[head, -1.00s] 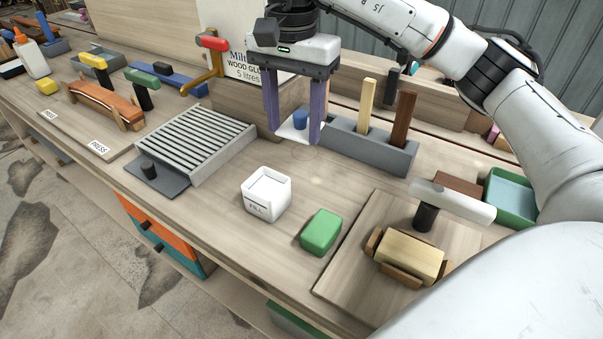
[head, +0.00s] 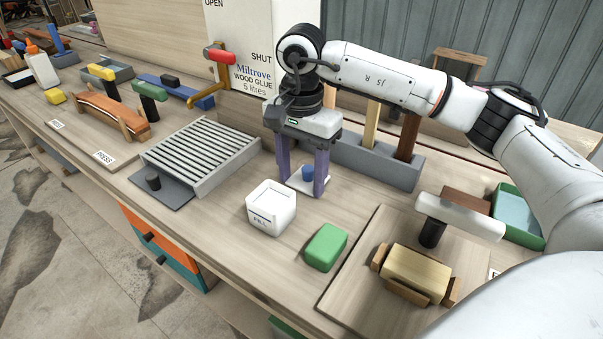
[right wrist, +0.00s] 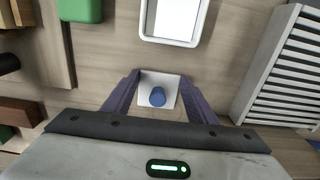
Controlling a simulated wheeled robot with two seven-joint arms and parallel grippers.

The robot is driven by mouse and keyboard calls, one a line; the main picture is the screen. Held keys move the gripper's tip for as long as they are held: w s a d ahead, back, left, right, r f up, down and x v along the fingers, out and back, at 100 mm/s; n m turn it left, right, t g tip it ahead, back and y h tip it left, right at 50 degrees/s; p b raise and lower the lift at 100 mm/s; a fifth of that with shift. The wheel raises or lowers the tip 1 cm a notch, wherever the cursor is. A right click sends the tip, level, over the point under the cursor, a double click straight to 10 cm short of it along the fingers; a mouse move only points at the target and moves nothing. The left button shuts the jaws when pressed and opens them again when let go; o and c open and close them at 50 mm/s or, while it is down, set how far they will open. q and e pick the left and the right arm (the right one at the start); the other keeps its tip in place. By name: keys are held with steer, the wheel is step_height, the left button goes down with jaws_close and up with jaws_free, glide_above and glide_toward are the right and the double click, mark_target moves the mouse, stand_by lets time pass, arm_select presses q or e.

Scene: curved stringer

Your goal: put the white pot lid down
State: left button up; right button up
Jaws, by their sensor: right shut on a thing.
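The white pot lid (head: 294,182) is a flat white square with a blue knob (head: 307,173). My right gripper (head: 302,186) points down with its purple fingers shut on opposite edges of the lid. The lid is level and low, at or just above the bench top; I cannot tell if it touches. In the right wrist view the lid (right wrist: 170,83) lies between the fingers, knob facing the camera. The open white pot (head: 271,207), labelled FILL, stands just in front of the lid, apart from it. My left gripper is not in view.
A green block (head: 326,247) lies right of the pot. A slatted grey rack (head: 230,158) stands to the left. A grey holder (head: 375,161) with upright wooden bars is close behind the gripper. A wooden board (head: 350,290) with a clamped block and a white-headed mallet (head: 460,216) is at right.

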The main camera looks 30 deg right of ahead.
mark_target(301, 186)
steer(key=shift+f, duration=0.2)
steer(key=o, duration=1)
steer(key=shift+r, duration=0.1)
step_height(301, 186, up, 12)
steer(key=shift+r+p, duration=0.15)
steer(key=shift+p, duration=0.3)
